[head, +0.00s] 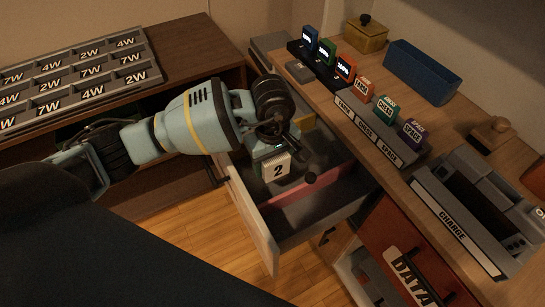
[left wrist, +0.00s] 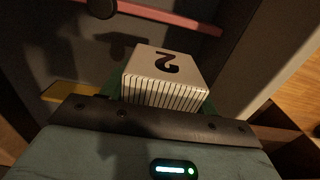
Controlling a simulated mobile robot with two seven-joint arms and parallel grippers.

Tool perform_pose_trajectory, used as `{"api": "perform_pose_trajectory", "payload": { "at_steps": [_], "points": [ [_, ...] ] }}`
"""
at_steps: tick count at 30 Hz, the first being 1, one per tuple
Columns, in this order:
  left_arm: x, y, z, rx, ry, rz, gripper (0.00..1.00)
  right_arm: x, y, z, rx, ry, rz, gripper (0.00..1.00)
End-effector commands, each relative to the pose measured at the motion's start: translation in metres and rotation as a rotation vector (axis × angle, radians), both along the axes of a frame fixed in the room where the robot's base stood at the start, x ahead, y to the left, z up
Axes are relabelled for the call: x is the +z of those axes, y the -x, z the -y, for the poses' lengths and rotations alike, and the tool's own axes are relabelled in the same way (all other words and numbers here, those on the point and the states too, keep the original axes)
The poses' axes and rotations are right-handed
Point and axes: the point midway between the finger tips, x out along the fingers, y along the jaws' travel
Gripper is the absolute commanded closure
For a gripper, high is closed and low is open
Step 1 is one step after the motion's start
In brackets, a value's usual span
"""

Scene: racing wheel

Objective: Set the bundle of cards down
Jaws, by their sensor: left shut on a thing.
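The bundle of cards (head: 276,167) is a white block marked with a black 2. My left gripper (head: 268,152) is shut on it and holds it over the open drawer (head: 258,225). In the left wrist view, the bundle (left wrist: 166,72) shows its 2 and the many thin edges of its cards. I cannot tell its exact height over the drawer floor. A pink divider (head: 300,188) runs across the drawer, close to the bundle. It also shows in the left wrist view (left wrist: 170,17). My right gripper is not in view.
A dark round knob (head: 311,177) sits by the divider. The drawer floor (head: 335,198) beside it looks bare. The desk at right carries a blue case (head: 422,72), a label rack (head: 372,133) and a charging dock (head: 455,222). A number rack (head: 70,80) stands on the left cabinet.

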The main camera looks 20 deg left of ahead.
Motion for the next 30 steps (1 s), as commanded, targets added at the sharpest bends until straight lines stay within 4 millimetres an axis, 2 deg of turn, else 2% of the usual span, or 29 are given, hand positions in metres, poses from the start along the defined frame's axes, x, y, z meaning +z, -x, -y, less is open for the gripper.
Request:
{"api": "perform_pose_trajectory", "payload": {
  "at_steps": [11, 21, 30],
  "points": [
    [-0.005, -0.002, 0.001, -0.007, 0.000, -0.001, 0.64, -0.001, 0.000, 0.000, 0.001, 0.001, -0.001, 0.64],
    [-0.057, -0.001, 0.001, -0.005, 0.000, -0.003, 0.64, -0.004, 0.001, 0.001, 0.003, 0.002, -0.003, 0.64],
    [-0.067, -0.002, 0.001, -0.006, 0.001, -0.001, 0.64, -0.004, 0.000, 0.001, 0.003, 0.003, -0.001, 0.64]
  ]
}}
